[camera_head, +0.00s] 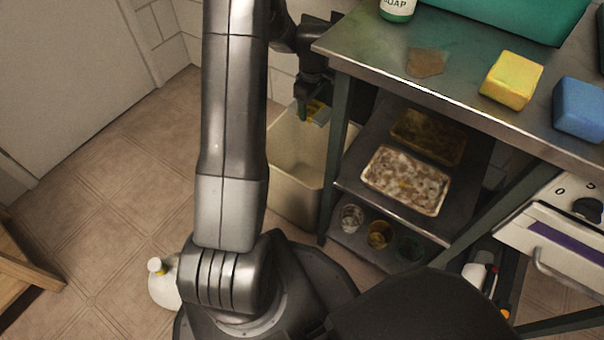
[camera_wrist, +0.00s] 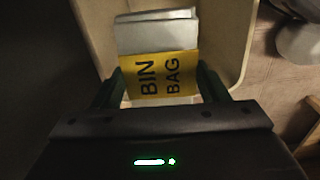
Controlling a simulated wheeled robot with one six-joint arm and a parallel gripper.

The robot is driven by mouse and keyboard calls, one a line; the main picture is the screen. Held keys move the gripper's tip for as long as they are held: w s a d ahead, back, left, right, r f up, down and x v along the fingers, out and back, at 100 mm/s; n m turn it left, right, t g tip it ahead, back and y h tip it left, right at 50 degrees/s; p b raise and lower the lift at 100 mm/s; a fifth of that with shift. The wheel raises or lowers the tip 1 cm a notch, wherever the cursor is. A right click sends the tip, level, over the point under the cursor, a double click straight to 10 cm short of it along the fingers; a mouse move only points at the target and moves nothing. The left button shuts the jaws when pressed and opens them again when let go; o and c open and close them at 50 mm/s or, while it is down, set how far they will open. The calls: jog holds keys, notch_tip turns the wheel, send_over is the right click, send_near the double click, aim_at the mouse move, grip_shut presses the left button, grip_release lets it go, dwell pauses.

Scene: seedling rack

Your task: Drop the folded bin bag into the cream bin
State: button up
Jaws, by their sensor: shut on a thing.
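The folded bin bag is grey-white with a yellow band reading BIN BAG (camera_wrist: 166,75). My gripper (camera_wrist: 160,88) is shut on it, with a dark green finger on each side of the yellow band. The cream bin (camera_wrist: 240,45) lies below and around the bag in the wrist view, so the bag is over its opening. In the head view the cream bin (camera_head: 296,160) stands on the floor left of the steel table. There my gripper (camera_head: 312,112) is above the bin's mouth, with a bit of yellow bag showing. My arm hides the bin's left side.
A steel table (camera_head: 385,50) stands right beside the bin, its leg close to the bin. On it are a soap bottle (camera_head: 397,8), a yellow sponge (camera_head: 512,79) and a blue sponge (camera_head: 579,108). Trays (camera_head: 405,180) sit on a lower shelf. A white jug (camera_head: 163,285) stands on the floor.

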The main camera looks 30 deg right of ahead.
notch_tip(320, 180, down, 6)
jog(key=b, duration=0.4)
jog(key=o, duration=1)
jog(key=shift+r, duration=0.1)
notch_tip(320, 180, up, 14)
jog(key=p, duration=0.5)
jog(key=shift+f, duration=0.25)
